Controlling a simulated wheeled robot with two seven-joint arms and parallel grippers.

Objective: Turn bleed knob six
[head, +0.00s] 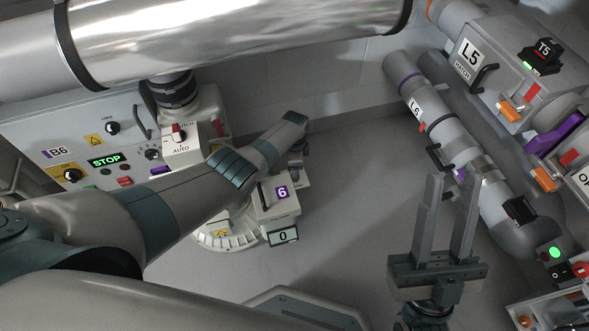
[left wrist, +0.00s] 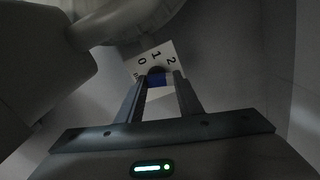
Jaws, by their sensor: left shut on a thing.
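The unit with the purple 6 label (head: 282,192) stands low in the middle of the head view, with a small display reading 0 (head: 283,236) below the label. My left gripper (head: 297,160) is behind it, mostly hidden by my own arm. In the left wrist view, my left gripper (left wrist: 158,80) is shut on a blue knob (left wrist: 157,79). The knob sits in front of a white dial plate (left wrist: 144,65) marked 0, 1 and 2. The knob's pointer is hidden between the fingers. My right gripper (head: 447,195) is open and empty at the right.
A control panel (head: 55,130) with a STOP display and a red AUTO switch is at the left. In the left wrist view, a thick pipe (left wrist: 110,20) is close by. Grey floor (head: 350,230) is clear between the units.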

